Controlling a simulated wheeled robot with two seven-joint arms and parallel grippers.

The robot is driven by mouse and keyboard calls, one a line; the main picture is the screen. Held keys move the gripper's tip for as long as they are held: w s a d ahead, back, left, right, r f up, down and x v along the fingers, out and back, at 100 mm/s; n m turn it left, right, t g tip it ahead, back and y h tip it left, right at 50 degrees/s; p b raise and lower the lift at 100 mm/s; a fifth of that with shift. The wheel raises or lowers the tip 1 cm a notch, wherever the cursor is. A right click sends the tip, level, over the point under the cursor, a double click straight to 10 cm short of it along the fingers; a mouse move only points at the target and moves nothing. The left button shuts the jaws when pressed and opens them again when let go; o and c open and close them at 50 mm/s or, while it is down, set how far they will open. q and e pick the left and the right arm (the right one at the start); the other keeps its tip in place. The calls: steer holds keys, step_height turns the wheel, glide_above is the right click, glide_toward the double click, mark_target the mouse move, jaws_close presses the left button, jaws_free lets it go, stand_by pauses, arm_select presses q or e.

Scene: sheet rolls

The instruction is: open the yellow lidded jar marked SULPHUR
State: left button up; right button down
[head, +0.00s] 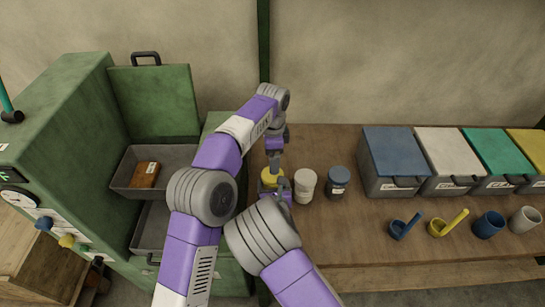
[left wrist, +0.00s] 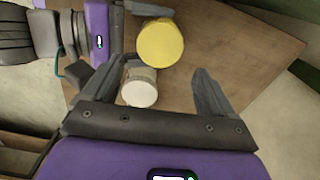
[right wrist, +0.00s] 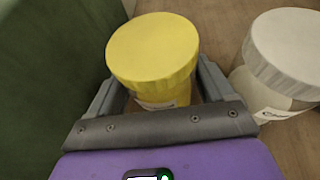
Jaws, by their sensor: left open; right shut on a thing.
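The yellow lidded jar (head: 271,178) stands on the wooden bench, partly hidden by my arms. My right gripper (right wrist: 160,92) is shut on the jar's body below the lid; in the right wrist view the yellow lid (right wrist: 152,48) is on the jar, and a white label shows but cannot be read. My left gripper (head: 274,158) is open and empty, above and behind the jar. In the left wrist view the yellow lid (left wrist: 160,42) lies beyond the open fingers, not between them.
A white-lidded jar (head: 305,184) stands close to the right, then a blue-lidded jar (head: 339,181). Lidded bins (head: 394,160), scoops (head: 405,226) and cups (head: 488,224) are farther right. A green cabinet (head: 80,130) with grey trays (head: 122,182) is at left.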

mark_target(273, 184)
arm_select(q)
steer(key=m, duration=0.5)
steer(key=shift+m, duration=0.4)
steer(key=m, duration=0.4)
steer(key=shift+f, duration=4)
